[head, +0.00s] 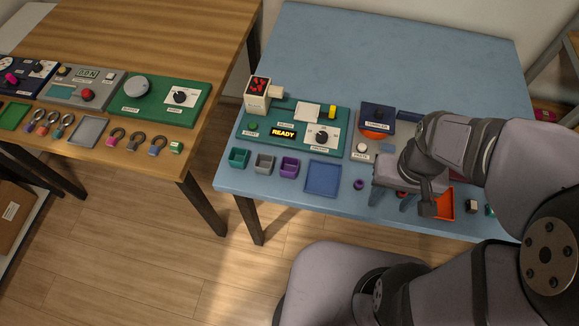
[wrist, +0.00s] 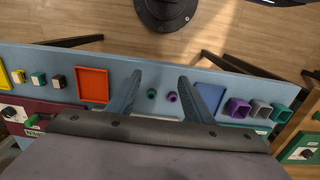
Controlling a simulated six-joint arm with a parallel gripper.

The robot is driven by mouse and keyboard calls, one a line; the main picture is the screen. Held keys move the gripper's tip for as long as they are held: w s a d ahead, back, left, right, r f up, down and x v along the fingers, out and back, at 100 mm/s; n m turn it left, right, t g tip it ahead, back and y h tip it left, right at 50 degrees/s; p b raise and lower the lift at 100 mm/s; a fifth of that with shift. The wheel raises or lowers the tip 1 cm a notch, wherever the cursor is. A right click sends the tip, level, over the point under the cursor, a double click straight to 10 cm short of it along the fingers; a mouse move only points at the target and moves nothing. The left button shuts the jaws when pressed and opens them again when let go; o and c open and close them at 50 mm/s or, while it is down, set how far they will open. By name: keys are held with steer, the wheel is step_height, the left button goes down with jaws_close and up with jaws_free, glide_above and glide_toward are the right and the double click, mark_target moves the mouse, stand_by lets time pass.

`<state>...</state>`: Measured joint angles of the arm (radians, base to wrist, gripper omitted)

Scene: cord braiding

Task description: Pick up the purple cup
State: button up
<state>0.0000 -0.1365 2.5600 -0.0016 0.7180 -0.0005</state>
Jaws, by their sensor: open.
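The purple cup (head: 289,167) is a square, open-topped cup standing near the front edge of the blue table, between a grey cup (head: 264,163) and a blue tray (head: 323,177). In the wrist view the purple cup (wrist: 238,107) is right of my fingers, beyond the blue tray (wrist: 210,97). My gripper (head: 391,204) is open over the front of the table, well right of the cup in the head view. In the wrist view my gripper (wrist: 159,80) has its two fingers wide apart with nothing held between them.
A small purple round piece (head: 358,184) and a small green one (wrist: 151,94) lie near my fingers. A teal cup (head: 239,158) stands left of the grey one. An orange tray (head: 445,203) is at right. A green panel (head: 332,119) stands behind the cups.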

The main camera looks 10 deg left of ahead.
steer(key=m, duration=3.6)
glide_above(289, 165)
steer(key=s, duration=0.2)
step_height(289, 165, down, 4)
steer(key=shift+w+d+f+p, duration=0.15)
steer(key=shift+f+p, duration=0.35)
steer(key=shift+f, duration=1.4)
steer(key=shift+d+f+p, duration=0.1)
steer(key=shift+f+p, duration=0.35)
steer(key=shift+f, duration=1.45)
steer(key=c, duration=0.8)
